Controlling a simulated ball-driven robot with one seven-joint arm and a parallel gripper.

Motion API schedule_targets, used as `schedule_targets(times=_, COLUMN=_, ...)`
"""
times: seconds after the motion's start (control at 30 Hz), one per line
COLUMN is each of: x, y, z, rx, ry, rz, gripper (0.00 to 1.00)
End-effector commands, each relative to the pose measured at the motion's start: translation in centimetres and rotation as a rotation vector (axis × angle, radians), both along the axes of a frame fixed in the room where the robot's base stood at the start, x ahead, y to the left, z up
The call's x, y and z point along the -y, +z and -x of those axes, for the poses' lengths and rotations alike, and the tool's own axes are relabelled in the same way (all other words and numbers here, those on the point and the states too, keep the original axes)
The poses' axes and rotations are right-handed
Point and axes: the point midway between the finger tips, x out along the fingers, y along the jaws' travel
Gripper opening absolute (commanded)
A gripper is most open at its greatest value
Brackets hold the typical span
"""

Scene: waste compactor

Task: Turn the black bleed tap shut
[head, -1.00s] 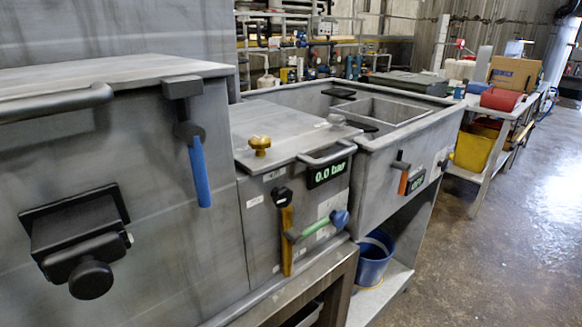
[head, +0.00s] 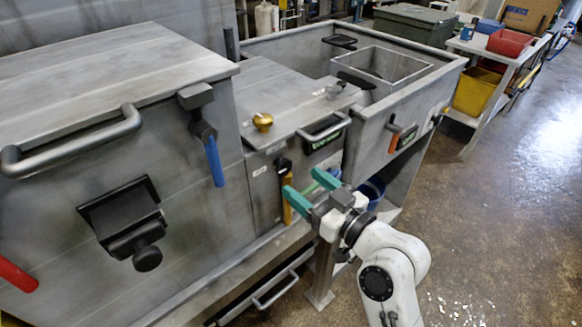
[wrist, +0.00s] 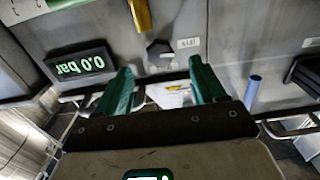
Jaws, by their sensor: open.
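A small black fitting (head: 283,165) on the front of the middle grey unit looks like the bleed tap, though I cannot read its label. It sits at the top end of a yellow handle (head: 286,208). In the wrist view the dark fitting (wrist: 160,50) shows just beyond the fingertips, beside a white label (wrist: 187,43). My gripper (head: 304,184) has teal fingers, is open and empty, and is in front of the middle unit. In the wrist view my gripper (wrist: 158,70) spans the fitting's line, apparently apart from it.
The pressure display (wrist: 80,67) reads 0.0 bar. A lid handle (head: 325,130) juts out above. A blue lever (head: 214,162) and a black knob (head: 147,258) project from the left unit. A blue bucket (head: 372,192) stands at right. The floor at right is clear.

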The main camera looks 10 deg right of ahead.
Motion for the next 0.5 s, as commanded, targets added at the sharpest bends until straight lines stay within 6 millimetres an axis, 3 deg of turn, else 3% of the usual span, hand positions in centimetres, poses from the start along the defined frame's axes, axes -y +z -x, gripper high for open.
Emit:
schedule_targets(times=0.2, x=-1.8, y=0.2, z=-3.1, rx=0.0, ry=0.001, rz=0.001, gripper=0.7)
schedule_targets(times=0.5, x=-2.6, y=0.0, z=-4.6, rx=-0.001, ry=-0.001, rz=0.002, gripper=0.7)
